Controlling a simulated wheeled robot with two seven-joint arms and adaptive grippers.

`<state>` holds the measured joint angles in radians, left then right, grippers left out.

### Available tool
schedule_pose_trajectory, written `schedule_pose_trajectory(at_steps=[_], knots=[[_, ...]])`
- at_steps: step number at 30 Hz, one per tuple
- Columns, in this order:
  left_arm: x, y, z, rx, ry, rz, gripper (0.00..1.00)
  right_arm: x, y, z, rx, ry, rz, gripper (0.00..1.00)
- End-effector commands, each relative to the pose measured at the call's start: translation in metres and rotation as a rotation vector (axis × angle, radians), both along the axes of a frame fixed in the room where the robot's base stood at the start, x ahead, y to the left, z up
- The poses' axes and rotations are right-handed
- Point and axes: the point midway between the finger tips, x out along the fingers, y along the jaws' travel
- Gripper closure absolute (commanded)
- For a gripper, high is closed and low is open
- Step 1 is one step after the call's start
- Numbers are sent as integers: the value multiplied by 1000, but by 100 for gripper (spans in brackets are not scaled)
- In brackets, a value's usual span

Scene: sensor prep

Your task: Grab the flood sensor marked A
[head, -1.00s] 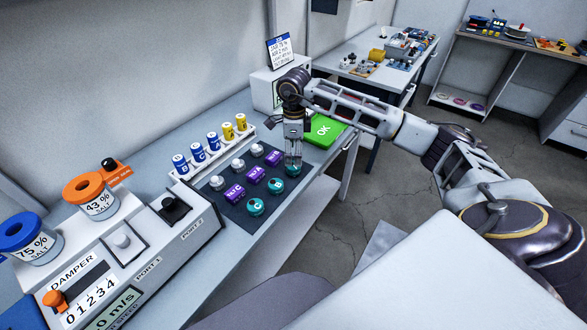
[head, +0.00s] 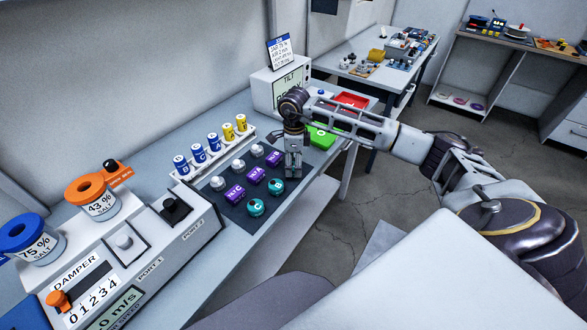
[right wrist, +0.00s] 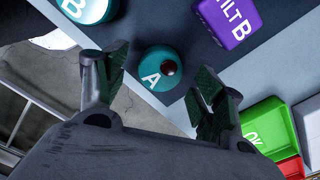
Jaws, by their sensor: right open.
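The flood sensor marked A (right wrist: 160,68) is a round teal puck with a white A and a dark round spot. It sits on the dark mat (head: 240,218) near its front right corner; in the head view my gripper hides it. My right gripper (head: 293,174) is low over that spot. In the right wrist view the open fingers of my right gripper (right wrist: 160,82) stand on either side of sensor A, with a gap to each. Two other teal pucks, one marked C (head: 256,207) and one marked B (head: 277,188), lie nearby. My left gripper is out of view.
Purple tilt sensors (head: 255,173) and several pale knobbed sensors (head: 218,183) share the mat. A battery rack (head: 186,178) stands behind. A green OK block (head: 322,139) and a red tray (head: 352,101) lie to the right. The table's front edge is close.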

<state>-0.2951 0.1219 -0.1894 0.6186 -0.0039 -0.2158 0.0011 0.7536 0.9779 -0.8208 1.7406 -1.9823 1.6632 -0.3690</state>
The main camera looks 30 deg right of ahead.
Motion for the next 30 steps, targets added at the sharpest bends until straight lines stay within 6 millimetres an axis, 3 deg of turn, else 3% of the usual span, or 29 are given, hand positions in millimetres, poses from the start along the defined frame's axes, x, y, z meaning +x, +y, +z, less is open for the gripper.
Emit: schedule_pose_trajectory(at_steps=[6,21,30], knots=[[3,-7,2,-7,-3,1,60,0,0,-18,1,1,1,31],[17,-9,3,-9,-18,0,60,0,0,-20,0,0,1,31],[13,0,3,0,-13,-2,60,0,0,-19,1,1,1,70]])
